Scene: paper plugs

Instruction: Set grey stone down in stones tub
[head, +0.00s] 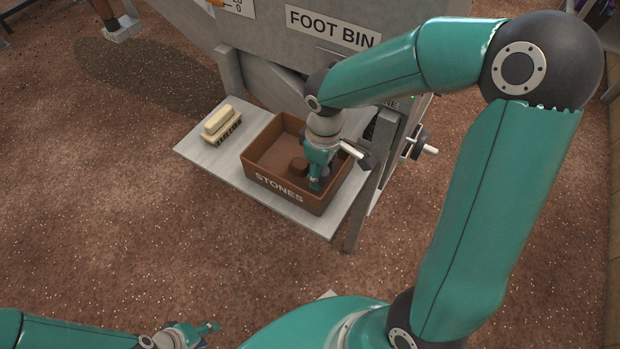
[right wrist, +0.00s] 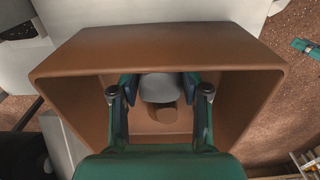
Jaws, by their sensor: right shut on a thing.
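The stones tub (head: 285,198) is a brown open box with STONES on its front wall, standing on a pale shelf. My right gripper (head: 317,180) reaches down into its right part. In the right wrist view the gripper (right wrist: 160,84) is shut on the grey stone (right wrist: 161,90), held between its fingers inside the tub walls (right wrist: 60,85). In the head view the stone is hidden by the gripper. Whether it touches the tub floor I cannot tell. My left gripper (head: 203,333) is low at the bottom left, away from the tub; its finger opening is unclear.
A brown lump (head: 299,166) lies in the tub beside my right gripper. A cream brush (head: 221,124) lies on the shelf (head: 196,150) left of the tub. Behind stands a grey machine labelled FOOT BIN (head: 333,27), with a knobbed handle (head: 424,147) to the right.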

